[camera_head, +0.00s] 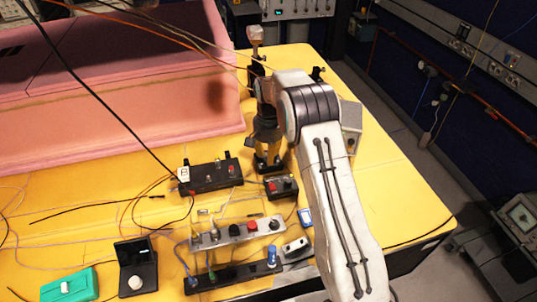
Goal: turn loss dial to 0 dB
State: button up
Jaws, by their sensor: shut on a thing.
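My gripper (268,168) points down at the yellow table, behind a small black box with a red button (281,188). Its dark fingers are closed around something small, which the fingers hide. It is most likely the loss dial, but I cannot read its marking or setting. My pale arm comes in from the lower right and covers part of the table. Other knobs stand clear of the gripper: a white one on a green box (80,284) and a white one on a black upright unit (136,264).
A black box with several controls (210,176) lies left of my gripper. A grey strip with knobs (238,232) and a black strip (232,276) lie in front. Thin cables cross the left of the yellow table (110,170). Pink foam walls (120,125) rise behind left.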

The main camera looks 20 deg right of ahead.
grip_shut()
jog(key=shift+n, duration=0.3)
jog(key=n, duration=0.2)
jog(key=shift+f+n+b, duration=0.1)
jog(key=shift+n+b, duration=0.3)
jog(key=shift+s+n, duration=0.1)
jog(key=shift+n, duration=2.1)
jog(key=o, duration=0.7)
grip_release()
jog(key=shift+r, duration=0.2)
